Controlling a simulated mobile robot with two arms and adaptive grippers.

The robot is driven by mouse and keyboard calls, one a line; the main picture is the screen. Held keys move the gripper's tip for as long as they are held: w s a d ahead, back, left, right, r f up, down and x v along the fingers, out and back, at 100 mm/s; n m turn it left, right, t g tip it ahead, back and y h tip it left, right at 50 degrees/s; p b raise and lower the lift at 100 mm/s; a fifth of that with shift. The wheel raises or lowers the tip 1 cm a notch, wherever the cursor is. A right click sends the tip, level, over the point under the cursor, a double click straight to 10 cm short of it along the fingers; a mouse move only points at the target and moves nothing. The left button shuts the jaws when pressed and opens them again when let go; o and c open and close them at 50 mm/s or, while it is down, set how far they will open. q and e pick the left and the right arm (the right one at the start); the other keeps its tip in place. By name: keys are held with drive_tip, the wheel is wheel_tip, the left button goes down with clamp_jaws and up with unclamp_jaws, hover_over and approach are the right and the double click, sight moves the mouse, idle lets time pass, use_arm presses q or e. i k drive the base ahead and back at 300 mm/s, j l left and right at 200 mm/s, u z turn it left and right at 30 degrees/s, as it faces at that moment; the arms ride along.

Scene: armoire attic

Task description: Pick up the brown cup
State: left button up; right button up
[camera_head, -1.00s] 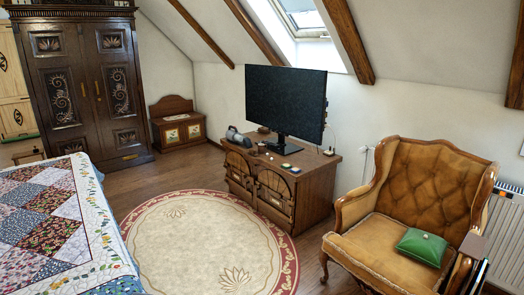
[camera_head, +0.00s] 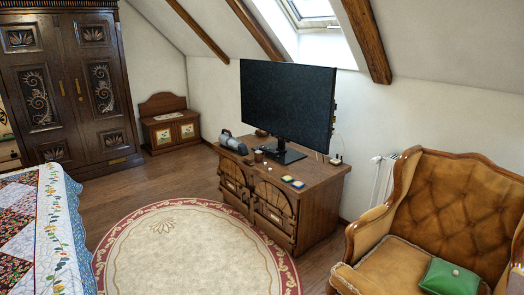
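A small brown cup-like object (camera_head: 258,155) stands on top of the wooden cabinet (camera_head: 320,180), in front of the TV stand's left side. It is small in the head view, so its details are hard to make out. A dark reddish object (camera_head: 262,133) sits further back by the TV's left edge; I cannot tell what it is. Neither of my grippers shows in the view.
A TV (camera_head: 288,105) stands on the cabinet, with a grey device (camera_head: 232,143) and small coloured boxes (camera_head: 292,182) near it. An armchair (camera_head: 455,205) with a green cushion (camera_head: 450,278) is at right, a bed (camera_head: 45,220) at left. A round rug (camera_head: 190,250) covers open floor.

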sight(260, 155)
drive_tip(key=i+j+u, duration=0.1)
drive_tip(key=i, duration=1.05)
drive_tip(key=i+j, duration=0.15)
drive_tip(key=i, duration=1)
drive_tip(key=i+l+z, duration=0.2)
drive_tip(key=i+z, duration=0.15)
drive_tip(key=i, duration=0.6)
drive_tip(key=i+z, duration=0.4)
drive_tip(key=i, duration=0.5)
